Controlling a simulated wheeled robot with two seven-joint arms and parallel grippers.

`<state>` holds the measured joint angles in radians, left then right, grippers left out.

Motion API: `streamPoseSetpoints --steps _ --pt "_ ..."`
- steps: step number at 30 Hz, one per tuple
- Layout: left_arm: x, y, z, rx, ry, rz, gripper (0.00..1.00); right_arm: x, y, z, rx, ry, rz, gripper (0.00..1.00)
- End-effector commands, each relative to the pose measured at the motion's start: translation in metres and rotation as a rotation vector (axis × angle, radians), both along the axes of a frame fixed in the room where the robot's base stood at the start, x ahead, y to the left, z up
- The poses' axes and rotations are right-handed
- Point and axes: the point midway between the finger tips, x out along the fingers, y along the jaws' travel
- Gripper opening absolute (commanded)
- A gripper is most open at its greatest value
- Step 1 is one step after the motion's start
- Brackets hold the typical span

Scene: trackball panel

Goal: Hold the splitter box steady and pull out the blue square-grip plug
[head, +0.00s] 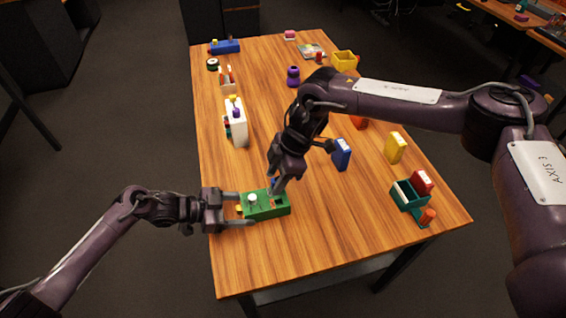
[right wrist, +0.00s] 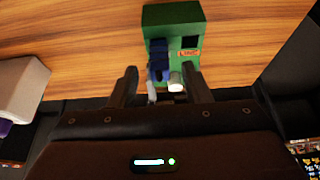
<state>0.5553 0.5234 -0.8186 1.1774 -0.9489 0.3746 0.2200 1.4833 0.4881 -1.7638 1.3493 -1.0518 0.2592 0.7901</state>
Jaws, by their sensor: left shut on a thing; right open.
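The green splitter box (head: 268,208) lies near the left edge of the wooden table. My left gripper (head: 243,208) is shut on the box's left end, one finger on each side. A white plug (head: 252,198) stands on the box. The blue plug (right wrist: 158,58) stands on it too, and only a bit of its blue (head: 274,182) shows in the head view behind the right fingers. My right gripper (head: 278,187) is open just above the box. In the right wrist view its fingers (right wrist: 163,86) are on either side of the blue and white plugs, gripping nothing.
A white box (head: 238,127) with coloured plugs stands farther back on the left. The table in front of the splitter box is clear.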

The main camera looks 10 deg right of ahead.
Motion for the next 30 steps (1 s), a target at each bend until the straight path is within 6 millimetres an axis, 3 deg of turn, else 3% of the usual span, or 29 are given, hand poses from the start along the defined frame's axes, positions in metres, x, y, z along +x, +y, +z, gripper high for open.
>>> streamPoseSetpoints --steps 6,15,25,26,27,30 --pt "0.0 0.0 0.0 0.0 0.0 0.0 0.38 -0.001 0.006 -0.015 0.0 -0.001 0.0 0.44" --pt "0.0 0.0 0.0 0.0 0.0 0.0 0.38 -0.001 0.007 -0.017 0.0 -0.001 0.001 0.44" --pt "0.0 0.0 0.0 0.0 0.0 0.0 0.38 -0.001 0.007 -0.017 0.0 -0.001 0.001 0.0" --pt "0.0 0.0 0.0 0.0 0.0 0.0 0.38 -0.001 0.007 -0.017 0.0 -0.001 0.001 0.0" --pt "0.0 0.0 0.0 0.0 0.0 0.001 0.38 -0.001 0.007 -0.017 0.0 -0.001 0.001 0.14" --pt "0.0 0.0 0.0 0.0 0.0 0.001 0.38 -0.001 0.007 -0.016 0.0 -0.001 0.001 0.01"
